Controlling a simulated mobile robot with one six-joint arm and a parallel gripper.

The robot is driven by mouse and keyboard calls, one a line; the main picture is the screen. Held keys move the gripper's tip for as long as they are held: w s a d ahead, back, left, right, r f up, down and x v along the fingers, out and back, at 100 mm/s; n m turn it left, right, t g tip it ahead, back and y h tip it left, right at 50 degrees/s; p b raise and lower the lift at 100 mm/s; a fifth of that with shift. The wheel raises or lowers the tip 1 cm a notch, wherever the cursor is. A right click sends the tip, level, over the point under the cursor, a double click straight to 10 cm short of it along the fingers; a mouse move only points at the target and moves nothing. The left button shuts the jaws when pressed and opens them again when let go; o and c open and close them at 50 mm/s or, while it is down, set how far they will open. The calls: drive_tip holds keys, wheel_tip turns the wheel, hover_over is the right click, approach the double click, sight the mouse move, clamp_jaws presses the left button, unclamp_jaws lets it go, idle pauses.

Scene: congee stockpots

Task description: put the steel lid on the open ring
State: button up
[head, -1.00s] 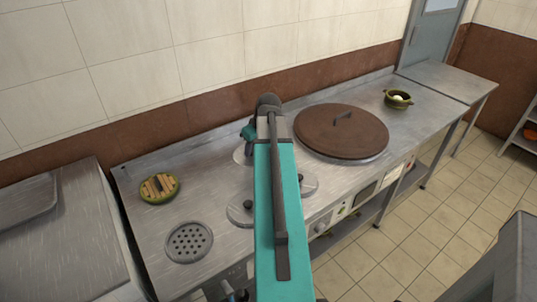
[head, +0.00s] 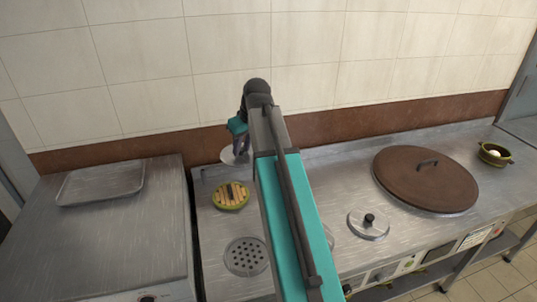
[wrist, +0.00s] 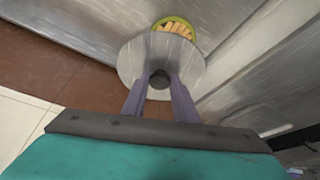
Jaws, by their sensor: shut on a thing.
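The steel lid (wrist: 133,62), a round disc with a dark knob, hangs from my gripper (wrist: 159,82), whose two purple fingers are shut on the knob. In the head view my gripper (head: 242,145) is at the back of the counter, and the lid (head: 228,155) shows partly behind it. The lid is above the counter, near the wall and behind the green bowl. A round perforated ring (head: 246,257) lies uncovered at the counter's front, apart from the lid; it seems to be the open ring. It does not show in the wrist view.
A green bowl of sticks (head: 230,197) stands between lid and ring; the lid partly covers it in the wrist view (wrist: 176,24). Another steel lid (head: 368,228), a big brown lid (head: 425,180) and a small pot (head: 494,155) are right. A tray (head: 102,182) is left.

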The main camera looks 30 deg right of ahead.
drive_tip(key=w+a+r, duration=0.1)
drive_tip(key=a+r, duration=0.2)
drive_tip(key=a, duration=0.4)
drive_tip(key=w+a+r+n, duration=0.1)
drive_tip(key=a+r, duration=0.3)
drive_tip(key=a, duration=0.4)
drive_tip(key=a+r+n+y, duration=0.1)
drive_tip(key=a+r, duration=0.2)
drive_tip(key=a, duration=0.4)
drive_tip(key=shift+w+a+r, duration=0.15)
drive_tip(key=shift+w+r, duration=0.05)
drive_tip(key=shift+w, duration=0.2)
drive_tip(key=shift+s, duration=0.1)
